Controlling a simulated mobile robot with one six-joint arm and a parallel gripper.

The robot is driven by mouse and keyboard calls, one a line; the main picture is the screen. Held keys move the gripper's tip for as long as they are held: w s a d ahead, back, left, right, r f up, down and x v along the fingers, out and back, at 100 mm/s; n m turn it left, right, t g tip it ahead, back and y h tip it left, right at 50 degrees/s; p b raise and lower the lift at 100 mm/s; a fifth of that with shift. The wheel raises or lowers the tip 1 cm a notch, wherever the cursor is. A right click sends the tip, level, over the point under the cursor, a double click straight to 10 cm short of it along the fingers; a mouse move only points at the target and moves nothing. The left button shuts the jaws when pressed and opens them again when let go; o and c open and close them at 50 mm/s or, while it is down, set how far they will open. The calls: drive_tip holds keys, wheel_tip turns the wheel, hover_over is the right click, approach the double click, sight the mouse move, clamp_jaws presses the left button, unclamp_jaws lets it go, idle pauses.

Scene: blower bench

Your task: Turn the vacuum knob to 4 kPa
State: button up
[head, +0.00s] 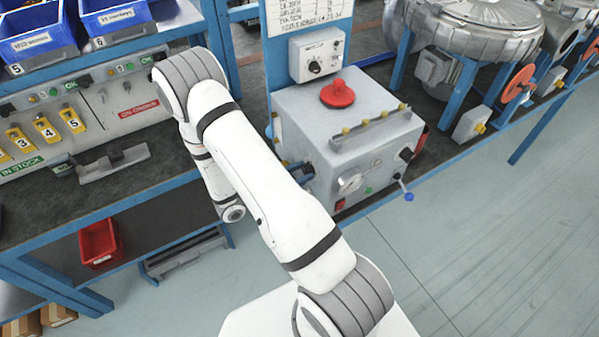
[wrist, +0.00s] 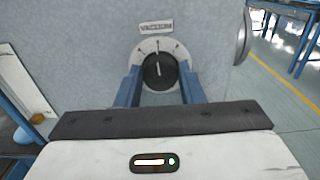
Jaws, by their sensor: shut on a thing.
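The black vacuum knob (wrist: 158,74) sits on a grey panel, with a pale dial plate behind it and a "VACUUM" label (wrist: 156,27) above. Its white pointer line stands almost straight up; the scale figures are too small to read. My gripper (wrist: 160,86) is shut on the knob, with one blue finger at each side. In the head view, the grey box (head: 335,125) stands on the bench, and my gripper is at its left side, mostly hidden behind my arm. The knob is not visible there.
A grey bracket (head: 113,162) lies on the left bench. Open floor lies to the right.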

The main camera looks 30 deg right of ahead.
drive_tip(key=shift+n, duration=0.3)
drive_tip(key=shift+c, duration=0.2)
drive_tip(key=n, duration=0.3)
drive_tip(key=shift+r, duration=0.1)
drive_tip(key=shift+w+n, duration=0.15)
drive_tip(key=shift+n, duration=1.45)
drive_tip(key=shift+p, duration=0.3)
drive_tip(key=o, duration=1)
